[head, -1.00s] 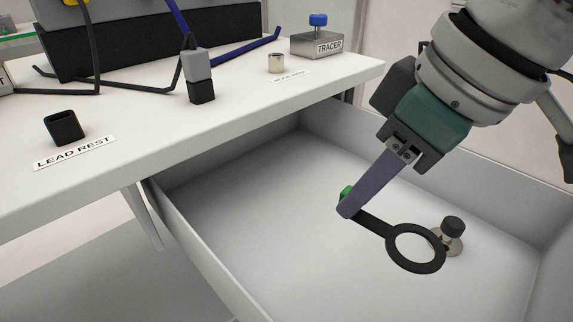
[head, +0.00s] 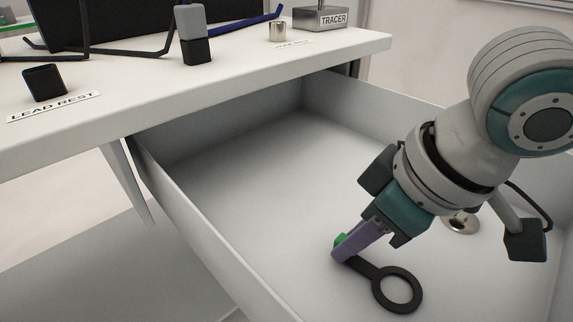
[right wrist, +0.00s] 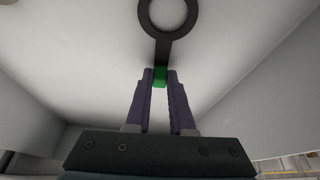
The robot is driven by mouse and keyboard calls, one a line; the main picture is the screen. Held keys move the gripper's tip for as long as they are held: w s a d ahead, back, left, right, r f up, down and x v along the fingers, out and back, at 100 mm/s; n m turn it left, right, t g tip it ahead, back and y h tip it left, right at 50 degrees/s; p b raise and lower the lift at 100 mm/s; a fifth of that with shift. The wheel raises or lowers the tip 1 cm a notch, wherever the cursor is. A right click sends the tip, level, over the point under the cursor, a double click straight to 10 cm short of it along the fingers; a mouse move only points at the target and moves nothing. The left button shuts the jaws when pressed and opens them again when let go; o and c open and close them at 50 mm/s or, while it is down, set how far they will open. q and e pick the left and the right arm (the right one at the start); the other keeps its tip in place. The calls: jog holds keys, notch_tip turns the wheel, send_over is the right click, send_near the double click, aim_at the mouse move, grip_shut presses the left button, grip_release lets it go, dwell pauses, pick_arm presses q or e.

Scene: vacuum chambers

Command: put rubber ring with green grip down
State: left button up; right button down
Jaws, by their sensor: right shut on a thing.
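The rubber ring with green grip is a flat black ring (head: 399,290) with a short handle and a green block at its end. My right gripper (head: 343,254) is shut on the green grip (head: 340,240), low inside the open drawer (head: 240,220). In the right wrist view, the green grip (right wrist: 160,76) sits between the two purple fingertips (right wrist: 161,82), and the ring (right wrist: 168,12) points away from them. The ring is close to the drawer floor; I cannot tell whether it touches. My left gripper is not in view.
A metal disc-shaped part (head: 461,222) stands on the drawer floor, partly behind my right arm. The white table (head: 200,90) overhangs the drawer's back left, with a black holder (head: 45,83), a metal cup (head: 277,32) and the TRACER block (head: 320,18). The drawer's middle floor is clear.

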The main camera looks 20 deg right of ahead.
aim_at(382, 282)
jog(key=c, duration=0.8)
grip_release()
jog(key=shift+f, duration=0.1)
jog(key=p+v, duration=0.5)
jog(key=v, duration=0.7)
jog(key=s+a+f+y, duration=0.1)
jog(key=s+a+f, duration=0.1)
jog(key=a, duration=0.4)
jog(key=s+d+f+m+h, duration=0.1)
jog(key=s+d, duration=0.1)
jog(key=s+d+f+m+h, duration=0.1)
jog(key=s+f, duration=0.1)
jog(key=s, duration=0.1)
jog(key=s+d+f+m, duration=0.1)
jog(key=s+d, duration=0.1)
jog(key=s, duration=0.1)
jog(key=shift+d+f+m+h, duration=0.15)
jog(key=shift+d+m+h, duration=0.15)
jog(key=shift+h, duration=0.1)
